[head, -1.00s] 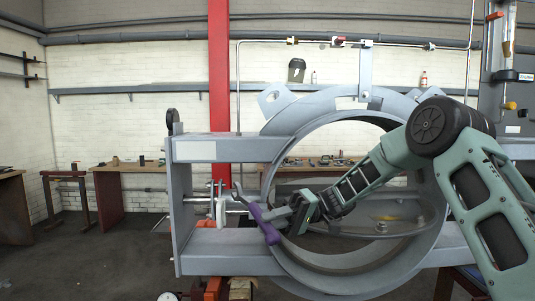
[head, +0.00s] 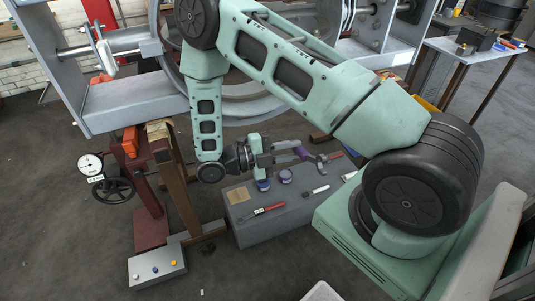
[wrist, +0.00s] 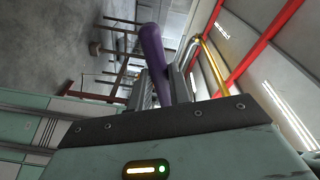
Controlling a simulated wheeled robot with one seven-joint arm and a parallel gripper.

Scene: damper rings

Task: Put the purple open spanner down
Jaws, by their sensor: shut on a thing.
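The purple open spanner (head: 303,152) is held in my gripper (head: 284,152), above the far part of a low grey tool surface (head: 280,227). In the wrist view its purple handle (wrist: 153,52) rises from between the jaws (wrist: 163,92), which are shut on it. The spanner's grey end shows to the right of the gripper in the head view. I cannot tell how high it is above the surface.
On the surface lie a red-handled tool (head: 263,212), a smaller tool (head: 316,191), a purple-topped roll (head: 286,176) and a tan sheet (head: 238,195). A red stand (head: 147,195) and a control box (head: 157,266) are at left. The surface's front is bare.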

